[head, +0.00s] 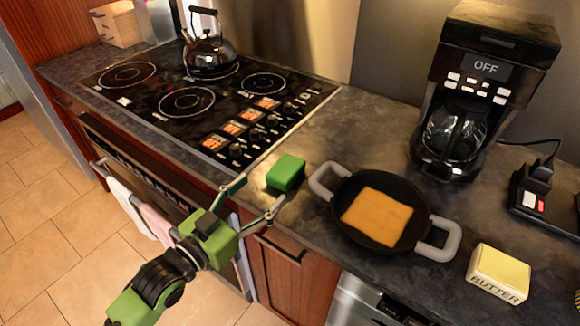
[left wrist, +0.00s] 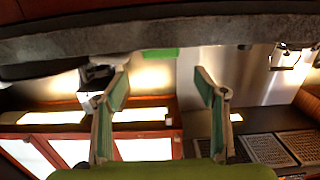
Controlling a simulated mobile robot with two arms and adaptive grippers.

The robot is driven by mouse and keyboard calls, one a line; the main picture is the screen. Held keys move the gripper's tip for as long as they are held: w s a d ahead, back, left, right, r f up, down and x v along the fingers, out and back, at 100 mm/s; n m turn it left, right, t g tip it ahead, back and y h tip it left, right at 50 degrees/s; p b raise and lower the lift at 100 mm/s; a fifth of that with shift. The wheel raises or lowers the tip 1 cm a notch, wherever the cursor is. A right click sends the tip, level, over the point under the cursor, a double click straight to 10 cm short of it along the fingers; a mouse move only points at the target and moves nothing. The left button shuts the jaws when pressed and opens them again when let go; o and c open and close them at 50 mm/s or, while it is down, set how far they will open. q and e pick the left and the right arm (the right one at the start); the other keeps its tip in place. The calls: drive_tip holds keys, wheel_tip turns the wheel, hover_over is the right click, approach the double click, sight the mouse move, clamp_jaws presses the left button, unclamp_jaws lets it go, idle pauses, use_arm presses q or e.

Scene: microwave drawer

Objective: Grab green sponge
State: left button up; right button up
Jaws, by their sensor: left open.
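The green sponge (head: 286,172) is a small block on the dark countertop, near its front edge, between the stove and the pan. In the left wrist view the sponge (left wrist: 161,53) shows as a thin green strip at the counter edge, between and beyond my fingertips. My left gripper (head: 257,194) is open and empty at the counter's front edge, its fingers spread and pointing toward the sponge, apart from it. In the left wrist view both fingers (left wrist: 163,82) stand wide apart. My right gripper is not in view.
A black pan (head: 350,232) with an orange-brown slice (head: 377,217) sits right of the sponge. The stove (head: 185,103) with a kettle (head: 209,55) is at left. A coffee maker (head: 488,75) and a butter block (head: 499,272) stand at right.

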sight(277, 178)
use_arm(q)
drive_tip(key=x, duration=0.5)
drive_tip(key=shift+w+d+r+p, duration=0.1)
drive_tip(key=shift+w+r+p, duration=0.1)
drive_tip(key=shift+p, duration=0.1)
drive_tip(key=shift+x, duration=0.9)
drive_tip(key=w, duration=0.1)
drive_tip(key=w+d+f+p, duration=0.1)
drive_tip(key=shift+w+d, duration=0.2)
drive_tip(key=shift+w, duration=0.2)
drive_tip(key=shift+w+d+f, duration=0.15)
drive_tip(key=shift+w+d, duration=0.2)
drive_tip(key=shift+w, duration=0.05)
drive_tip(key=c, duration=0.9)
drive_tip(key=shift+c, duration=0.4)
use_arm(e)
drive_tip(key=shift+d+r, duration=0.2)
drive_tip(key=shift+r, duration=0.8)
